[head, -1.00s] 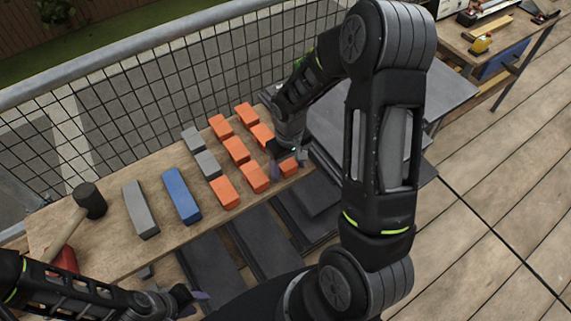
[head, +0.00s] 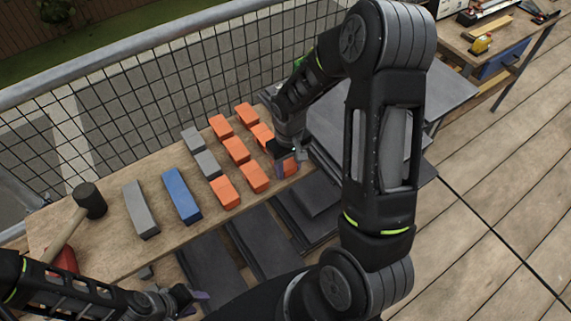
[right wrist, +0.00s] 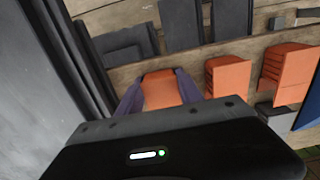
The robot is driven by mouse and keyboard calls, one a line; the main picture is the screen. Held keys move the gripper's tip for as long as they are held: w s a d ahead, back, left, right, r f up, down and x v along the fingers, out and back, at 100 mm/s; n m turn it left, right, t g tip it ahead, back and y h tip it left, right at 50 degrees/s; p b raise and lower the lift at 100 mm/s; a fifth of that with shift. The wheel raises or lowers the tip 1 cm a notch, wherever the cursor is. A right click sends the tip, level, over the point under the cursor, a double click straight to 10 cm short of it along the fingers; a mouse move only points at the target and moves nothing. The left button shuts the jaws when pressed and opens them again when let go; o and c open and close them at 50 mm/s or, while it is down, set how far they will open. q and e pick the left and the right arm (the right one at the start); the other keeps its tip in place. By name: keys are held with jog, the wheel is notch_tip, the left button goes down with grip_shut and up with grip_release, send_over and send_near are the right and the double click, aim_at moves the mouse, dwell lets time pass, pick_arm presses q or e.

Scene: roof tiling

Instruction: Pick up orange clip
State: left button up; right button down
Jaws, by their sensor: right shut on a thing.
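Several orange clips (head: 236,150) stand in rows on the wooden plank. My right gripper (head: 288,165) is at the right end of the nearest row, its fingers around an orange clip (right wrist: 160,90). In the right wrist view the purple fingers of my right gripper (right wrist: 159,96) press on both sides of this clip, which seems to be still at the plank. In the head view the gripper hides much of it. My left gripper (head: 195,299) is low at the left, away from the clips, and I cannot see its opening clearly.
A blue block (head: 181,195), a long grey block (head: 141,209), small grey blocks (head: 207,164) and a mallet (head: 90,200) share the plank. Dark slates (head: 263,240) lie in front of it. A mesh railing (head: 170,95) runs behind.

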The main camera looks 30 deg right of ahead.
aim_at(289, 165)
notch_tip(289, 165, up, 10)
jog(key=shift+b, duration=0.45)
dwell(0.6)
jog(key=c, duration=1.4)
grip_release()
grip_shut()
